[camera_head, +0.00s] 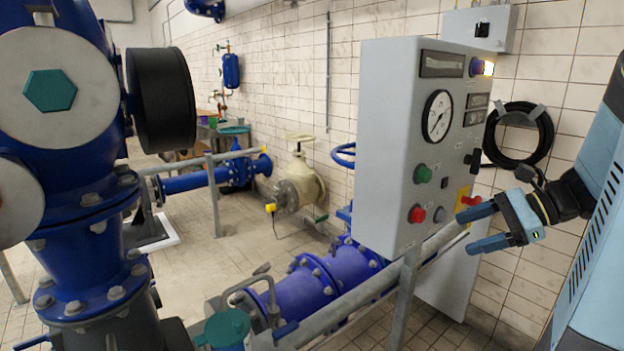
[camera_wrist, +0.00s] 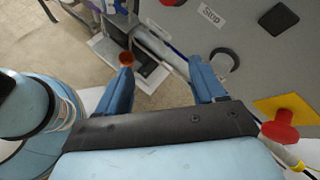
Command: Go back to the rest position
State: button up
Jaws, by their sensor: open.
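My gripper (camera_head: 476,231) is at the right of the head view, beside the front of the grey control panel (camera_head: 385,150). Its two blue fingers are apart with nothing between them. In the wrist view the open fingers (camera_wrist: 160,88) point at the panel's lower face and the floor beyond. A red knob on a yellow plate (camera_head: 471,201) is close to the upper finger in the head view. The same red knob (camera_wrist: 280,126) is right of the fingers in the wrist view. I cannot tell whether anything touches the gripper.
A green button (camera_head: 422,173), a red button (camera_head: 416,214) and a gauge (camera_head: 437,116) are on the panel. A grey rail (camera_head: 350,298) and blue pipe (camera_head: 310,290) run below. A large blue pump (camera_head: 70,210) fills the left. A black cable coil (camera_head: 518,135) hangs on the wall.

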jog(key=s+a+r+n+h, duration=0.2)
jog(key=s+a+n+h, duration=0.2)
jog(key=n, duration=0.4)
jog(key=s+a+r+n+t+h, duration=0.1)
jog(key=s+a+r+n+h, duration=0.1)
jog(key=s+a+n+h, duration=0.3)
jog(key=s+n+h, duration=0.1)
jog(key=n, duration=0.3)
jog(key=shift+s+r+h, duration=0.15)
jog(key=shift+r+h, duration=0.15)
jog(key=shift+r, duration=0.05)
dwell(1.1)
